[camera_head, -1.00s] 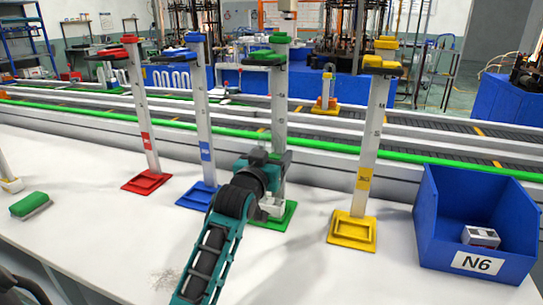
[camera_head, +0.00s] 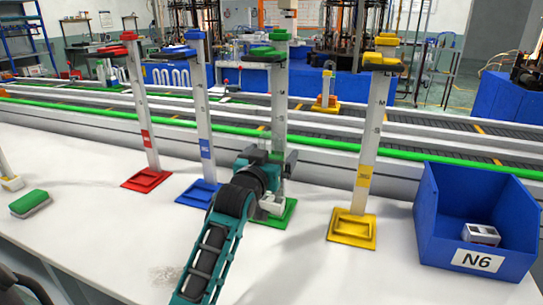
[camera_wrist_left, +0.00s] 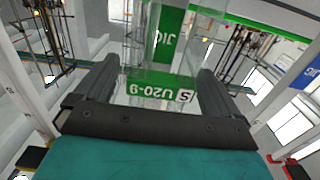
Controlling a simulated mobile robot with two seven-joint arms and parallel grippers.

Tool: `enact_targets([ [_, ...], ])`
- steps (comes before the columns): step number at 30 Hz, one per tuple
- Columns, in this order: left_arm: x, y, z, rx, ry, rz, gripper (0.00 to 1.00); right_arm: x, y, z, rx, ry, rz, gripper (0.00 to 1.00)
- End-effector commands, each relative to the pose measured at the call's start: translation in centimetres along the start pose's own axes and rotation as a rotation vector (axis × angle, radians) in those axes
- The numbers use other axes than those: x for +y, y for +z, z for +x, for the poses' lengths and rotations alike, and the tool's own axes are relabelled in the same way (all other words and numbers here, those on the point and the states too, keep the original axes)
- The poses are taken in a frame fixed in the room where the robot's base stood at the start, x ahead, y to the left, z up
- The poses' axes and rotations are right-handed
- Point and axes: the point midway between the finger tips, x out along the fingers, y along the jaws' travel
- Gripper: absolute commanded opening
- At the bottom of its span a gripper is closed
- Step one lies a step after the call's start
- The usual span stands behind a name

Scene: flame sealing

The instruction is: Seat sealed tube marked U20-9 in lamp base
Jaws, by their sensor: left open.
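A green plate marked U20-9 (camera_wrist_left: 158,91) shows upside down between my left fingers in the left wrist view. It seems to belong to the clear upright piece (camera_wrist_left: 135,30) there, but I cannot tell if that is the tube. My left gripper (camera_wrist_left: 158,72) is open, one finger on each side, with gaps to the plate. I cannot tell which thing is the lamp base. My right gripper is not in view.
Similar columns stand on red (camera_head: 147,180), blue (camera_head: 198,193) and yellow (camera_head: 352,230) feet. A blue bin marked N6 (camera_head: 430,240) at the right holds a small grey-white block (camera_head: 481,234). A green-topped block (camera_head: 30,203) lies at the left.

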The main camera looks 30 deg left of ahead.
Motion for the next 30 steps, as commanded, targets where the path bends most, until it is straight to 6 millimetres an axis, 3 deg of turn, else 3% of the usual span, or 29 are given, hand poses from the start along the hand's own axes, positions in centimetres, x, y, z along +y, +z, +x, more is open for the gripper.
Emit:
enact_targets([
  [8,0.0,0.0,0.0,-0.001,0.000,0.000,0.97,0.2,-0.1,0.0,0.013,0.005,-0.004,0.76],
  [13,0.0,0.0,-3.0,-0.003,0.000,0.000,0.97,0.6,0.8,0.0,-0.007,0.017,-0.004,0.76],
  [21,0.0,0.1,-8.8,-0.003,0.000,0.000,0.97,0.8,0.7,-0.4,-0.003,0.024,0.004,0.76],
  [30,0.0,0.0,-12.5,-0.001,0.000,0.000,0.97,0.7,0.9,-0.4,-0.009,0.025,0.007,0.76],
])
